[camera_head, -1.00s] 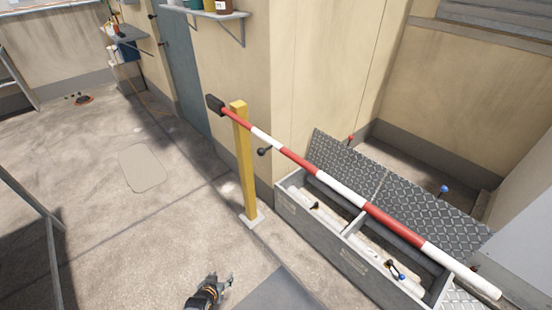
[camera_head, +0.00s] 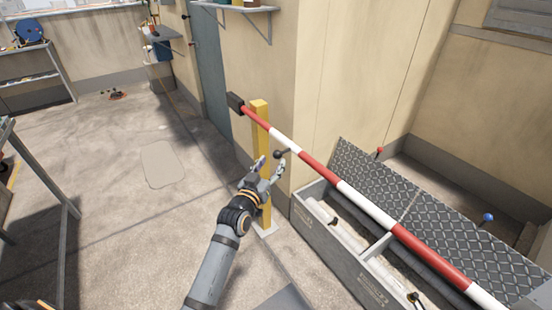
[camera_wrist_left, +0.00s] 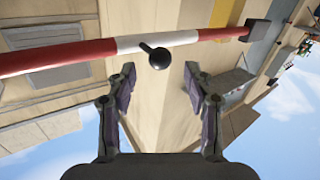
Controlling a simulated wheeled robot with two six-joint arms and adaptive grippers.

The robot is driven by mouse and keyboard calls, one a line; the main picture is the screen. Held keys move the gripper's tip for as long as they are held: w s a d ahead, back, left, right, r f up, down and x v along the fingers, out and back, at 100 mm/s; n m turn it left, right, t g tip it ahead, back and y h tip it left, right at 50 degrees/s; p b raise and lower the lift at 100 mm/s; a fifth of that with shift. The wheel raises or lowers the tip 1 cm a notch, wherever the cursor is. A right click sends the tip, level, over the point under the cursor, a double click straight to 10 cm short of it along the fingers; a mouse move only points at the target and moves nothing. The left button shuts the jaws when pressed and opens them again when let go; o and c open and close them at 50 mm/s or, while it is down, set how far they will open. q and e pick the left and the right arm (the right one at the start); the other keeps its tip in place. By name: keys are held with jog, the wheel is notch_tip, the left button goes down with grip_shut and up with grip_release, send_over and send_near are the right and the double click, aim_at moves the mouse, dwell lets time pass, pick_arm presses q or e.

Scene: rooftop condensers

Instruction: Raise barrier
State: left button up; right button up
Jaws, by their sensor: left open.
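The red and white barrier arm (camera_head: 316,171) slants down to the right from the yellow post (camera_head: 264,200), with a dark counterweight (camera_head: 235,102) at its upper left end. A black ball knob (camera_head: 279,154) sticks out from the arm just right of the post. My left gripper (camera_head: 269,167) is open and close to the knob, in front of the post. In the left wrist view the knob (camera_wrist_left: 158,57) sits beyond and between the open fingertips, with nothing gripped. The barrier arm crosses behind it. My right gripper is not in view.
A grey trough (camera_head: 340,245) with pipes and valves lies under the barrier arm, its checker-plate lid (camera_head: 405,200) tilted open behind it. A beige wall stands behind. A grey table frame (camera_head: 50,180) is at left. The concrete floor (camera_head: 110,225) between is clear.

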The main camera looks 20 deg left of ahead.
aim_at(275, 158)
pick_arm(q)
jog(key=w, duration=0.4)
jog(key=shift+d, duration=0.15)
jog(key=shift+c, duration=0.3)
grip_shut()
